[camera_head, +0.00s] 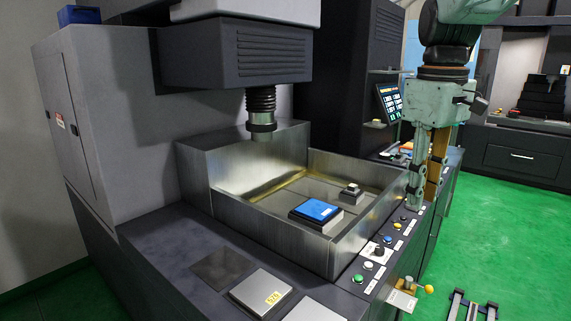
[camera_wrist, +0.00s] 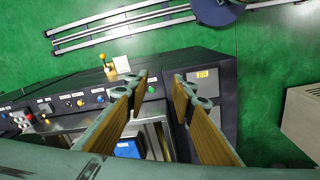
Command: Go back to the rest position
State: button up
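My gripper (camera_head: 417,200) hangs pointing down at the right side of the machine, over or beside the row of buttons on the tank's front edge. A green button on the panel shows near the gap. I cannot tell the exact height of the fingertips above the panel.
The metal tank (camera_head: 285,225) holds a blue-topped block (camera_head: 315,210) and a smaller block (camera_head: 351,191). The spindle head (camera_head: 262,115) hangs above it. A lever with a yellow knob (camera_head: 428,289) sticks out at the front. Green floor (camera_head: 510,215) is open at right.

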jog(key=s+a+f+m+t, duration=0.1)
jog(key=s+a+m, duration=0.1)
jog(key=s, duration=0.8)
jog(key=s+a+f+m+t, duration=0.1)
jog(key=s+a+f+m, duration=0.1)
jog(key=s, duration=0.9)
jog(key=s+a+f+m+t, duration=0.1)
jog(key=s+a, duration=0.3)
jog(key=s, duration=0.6)
jog(key=shift+s+a+f+m+t, duration=0.15)
jog(key=shift+a+f+m+t, duration=0.2)
jog(key=shift+m, duration=0.25)
